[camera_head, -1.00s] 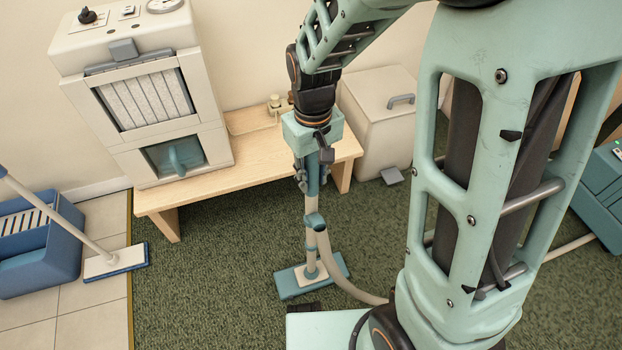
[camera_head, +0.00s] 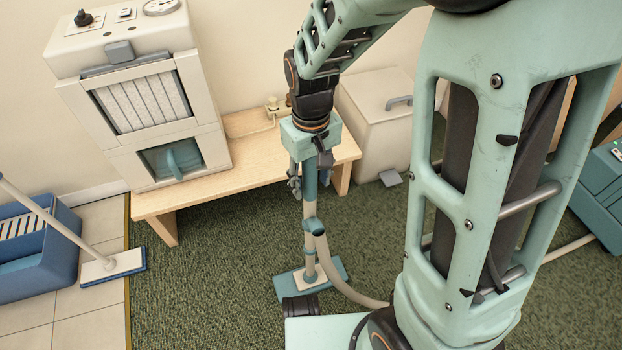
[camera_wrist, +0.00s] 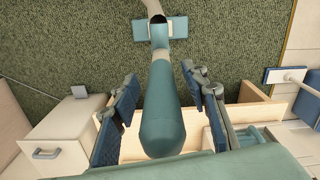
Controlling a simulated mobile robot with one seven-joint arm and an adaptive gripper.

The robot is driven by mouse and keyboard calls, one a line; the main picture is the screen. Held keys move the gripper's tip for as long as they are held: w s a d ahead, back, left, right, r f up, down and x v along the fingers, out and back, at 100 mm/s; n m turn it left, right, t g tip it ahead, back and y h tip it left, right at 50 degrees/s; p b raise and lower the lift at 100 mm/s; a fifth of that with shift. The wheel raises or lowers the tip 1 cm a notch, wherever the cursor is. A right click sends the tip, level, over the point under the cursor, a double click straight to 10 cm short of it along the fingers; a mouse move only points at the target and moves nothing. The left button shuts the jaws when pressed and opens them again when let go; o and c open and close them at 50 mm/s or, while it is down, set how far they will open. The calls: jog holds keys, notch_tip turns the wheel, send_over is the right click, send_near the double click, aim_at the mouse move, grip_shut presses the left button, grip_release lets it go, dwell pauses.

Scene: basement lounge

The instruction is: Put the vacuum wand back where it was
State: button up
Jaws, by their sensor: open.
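The vacuum wand (camera_head: 310,188) stands upright on the green carpet, with a teal upper tube, a pale lower tube and a flat teal floor head (camera_head: 287,286). A pale hose curves from its lower part toward my base. My gripper (camera_head: 305,184) is at the wand's top, pointing down. In the wrist view, its dark fingers (camera_wrist: 160,92) are open, one on each side of the teal tube (camera_wrist: 162,115), with gaps visible on both sides. The tube's top end lies between the fingers, close to the palm.
A low wooden bench (camera_head: 230,188) stands behind the wand, bearing a cream machine (camera_head: 165,150). A pale box with a handle (camera_head: 372,125) is right of the bench. A blue bucket (camera_head: 40,262) and mop (camera_head: 112,267) are on tiles at left. Carpet between is clear.

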notch_tip(320, 180, up, 12)
jog(key=p, duration=0.4)
jog(key=shift+r, duration=0.1)
